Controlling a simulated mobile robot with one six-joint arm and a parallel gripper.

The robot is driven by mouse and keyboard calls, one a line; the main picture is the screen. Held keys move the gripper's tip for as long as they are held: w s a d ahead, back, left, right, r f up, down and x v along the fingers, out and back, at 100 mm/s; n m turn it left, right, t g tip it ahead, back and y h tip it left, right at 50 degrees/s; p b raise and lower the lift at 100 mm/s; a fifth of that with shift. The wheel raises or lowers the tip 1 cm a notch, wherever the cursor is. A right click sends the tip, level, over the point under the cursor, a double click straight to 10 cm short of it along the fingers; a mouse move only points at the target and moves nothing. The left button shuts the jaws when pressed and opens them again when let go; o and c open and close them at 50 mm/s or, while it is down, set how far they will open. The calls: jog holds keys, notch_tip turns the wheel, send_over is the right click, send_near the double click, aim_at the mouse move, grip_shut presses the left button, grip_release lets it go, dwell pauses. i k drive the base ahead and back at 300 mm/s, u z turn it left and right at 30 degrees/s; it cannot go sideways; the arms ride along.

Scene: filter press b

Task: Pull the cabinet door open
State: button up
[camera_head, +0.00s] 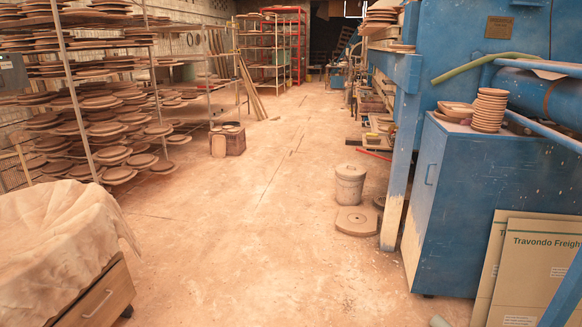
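A blue cabinet (490,195) stands at the right with stacked plates on its top. Its narrow left side is a door-like panel (422,195) with a small blue handle (430,173) high on it. This panel looks shut; no gap shows. My gripper is not in view, so its place relative to the cabinet does not show.
A cloth-draped wooden drawer unit (85,300) is at the lower left. A lidded bucket (350,185) and a round slab (357,221) lie left of the blue post (397,170). Cardboard sheets (535,270) lean at the lower right. The middle floor is clear.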

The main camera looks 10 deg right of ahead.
aim_at(430, 147)
jog(key=z, duration=0.45)
jog(key=i, duration=0.8)
jog(key=z, duration=0.45)
jog(key=i, duration=0.95)
jog(key=u, duration=0.95)
jog(key=i, duration=1.25)
jog(key=u, duration=0.35)
